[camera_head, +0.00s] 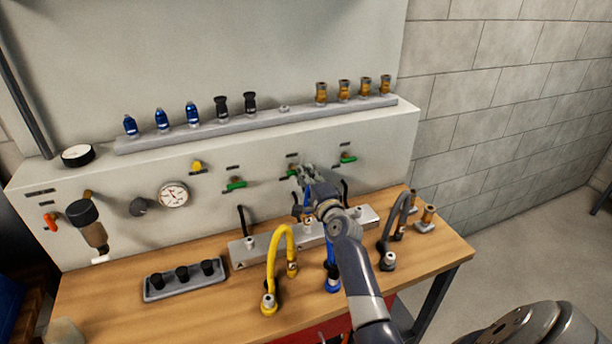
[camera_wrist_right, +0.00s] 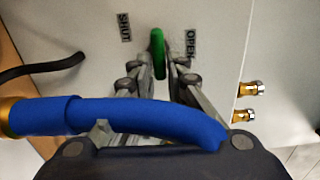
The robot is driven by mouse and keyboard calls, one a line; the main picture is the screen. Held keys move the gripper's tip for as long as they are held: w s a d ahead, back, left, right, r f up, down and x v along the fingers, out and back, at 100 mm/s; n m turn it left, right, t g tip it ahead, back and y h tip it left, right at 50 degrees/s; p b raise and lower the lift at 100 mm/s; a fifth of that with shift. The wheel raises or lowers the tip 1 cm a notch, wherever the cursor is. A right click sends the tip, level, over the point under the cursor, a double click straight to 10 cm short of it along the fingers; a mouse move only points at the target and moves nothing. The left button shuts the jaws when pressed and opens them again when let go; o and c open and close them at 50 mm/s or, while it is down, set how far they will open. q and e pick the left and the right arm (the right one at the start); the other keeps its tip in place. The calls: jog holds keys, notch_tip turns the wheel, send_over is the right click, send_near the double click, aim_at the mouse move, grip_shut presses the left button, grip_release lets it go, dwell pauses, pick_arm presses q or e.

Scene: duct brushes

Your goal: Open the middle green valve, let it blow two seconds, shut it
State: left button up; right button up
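The middle green valve (camera_head: 292,172) is on the sloped front panel, between two other green valves, partly covered by my right gripper. My right gripper (camera_head: 303,172) is at this valve. In the right wrist view, the green handle (camera_wrist_right: 158,54) stands upright between my right fingertips (camera_wrist_right: 162,68). The fingers are close on both sides, but I cannot tell whether they touch it. A SHUT label (camera_wrist_right: 125,27) is left of the handle and an OPEN label (camera_wrist_right: 190,43) is right of it. My left gripper is not in view.
Green valves flank it on the left (camera_head: 235,184) and right (camera_head: 347,159). A blue hose (camera_wrist_right: 130,118) crosses close in front of the wrist camera. A yellow hose (camera_head: 272,258) and a grey hose (camera_head: 391,235) arch over the bench. A dark tray (camera_head: 158,293) lies left.

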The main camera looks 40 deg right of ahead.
jog(key=shift+o, duration=0.8)
jog(key=v, duration=1.2)
